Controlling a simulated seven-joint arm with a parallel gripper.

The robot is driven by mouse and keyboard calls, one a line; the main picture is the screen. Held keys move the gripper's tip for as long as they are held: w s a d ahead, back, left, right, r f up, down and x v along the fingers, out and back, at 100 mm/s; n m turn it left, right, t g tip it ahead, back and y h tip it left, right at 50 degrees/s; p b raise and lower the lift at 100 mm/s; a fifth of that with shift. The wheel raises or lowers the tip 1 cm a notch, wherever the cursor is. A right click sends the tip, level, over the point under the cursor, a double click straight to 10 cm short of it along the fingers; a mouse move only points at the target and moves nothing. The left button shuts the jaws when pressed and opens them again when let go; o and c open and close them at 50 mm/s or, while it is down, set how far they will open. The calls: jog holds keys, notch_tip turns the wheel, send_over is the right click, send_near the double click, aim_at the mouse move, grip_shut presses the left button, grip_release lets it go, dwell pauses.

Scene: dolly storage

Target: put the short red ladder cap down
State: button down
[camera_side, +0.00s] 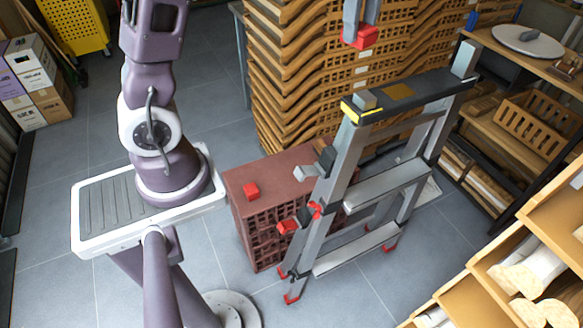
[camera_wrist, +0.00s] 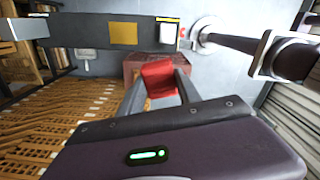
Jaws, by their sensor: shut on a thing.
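My gripper (camera_side: 360,25) is high in the side view, in front of the stacked crates and above the ladder. It is shut on a short red cap (camera_side: 362,38). In the wrist view the red cap (camera_wrist: 158,76) sits between the two grey fingers, clear of any surface. The grey stepladder (camera_side: 345,160) stands upright with a black top bar (camera_side: 420,92). The fingers partly cover the held cap's sides.
Tall stacks of tan crates (camera_side: 275,75) rise behind the ladder. Wooden shelves (camera_side: 500,140) with wooden trays stand at the right. A yellow crate (camera_side: 73,25) and cardboard boxes (camera_side: 32,75) are at the left.

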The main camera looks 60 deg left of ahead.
jog(key=a+n, duration=0.7)
jog(key=a, duration=0.6)
jog(key=n, duration=0.8)
send_over(276, 179)
notch_tip(276, 179, down, 64)
jog(key=shift+f, duration=0.1)
jog(key=c, duration=0.9)
grip_release()
jog(key=shift+f, duration=0.1)
jog(key=shift+o, duration=0.3)
